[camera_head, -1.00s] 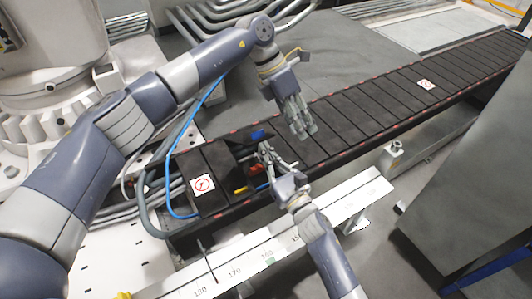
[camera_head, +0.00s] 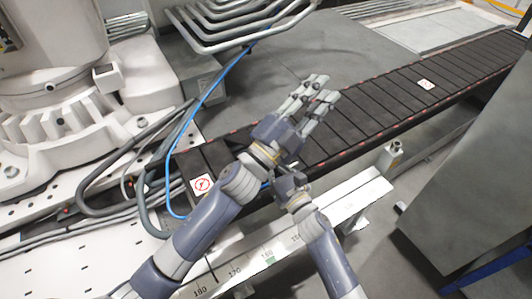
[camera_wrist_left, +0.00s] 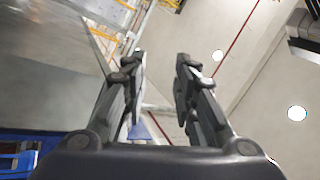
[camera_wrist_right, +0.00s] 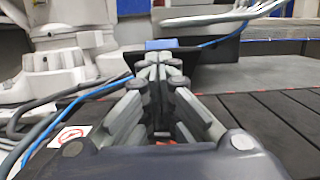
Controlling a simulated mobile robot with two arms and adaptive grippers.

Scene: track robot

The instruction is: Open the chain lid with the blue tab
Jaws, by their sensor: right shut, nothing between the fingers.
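The blue tab (camera_wrist_right: 161,44) shows in the right wrist view, on the top edge of a dark panel (camera_wrist_right: 208,72) that looks raised, the chain lid. My right gripper (camera_wrist_right: 157,62) is shut and empty, its tips in front of and just below the tab; I cannot tell whether they touch. In the head view my left arm covers the tab and most of the lid. My left gripper (camera_head: 318,90) is above the chain, fingers apart and empty; the left wrist view (camera_wrist_left: 160,65) also shows the gap between them.
The black segmented chain (camera_head: 385,105) runs to the upper right. A label with a red sign (camera_head: 202,184) is on its near end. A blue hose (camera_head: 205,98) and grey cables (camera_head: 110,175) lie left. A white ruled rail (camera_head: 350,200) runs along the front; a grey cabinet (camera_head: 470,170) stands right.

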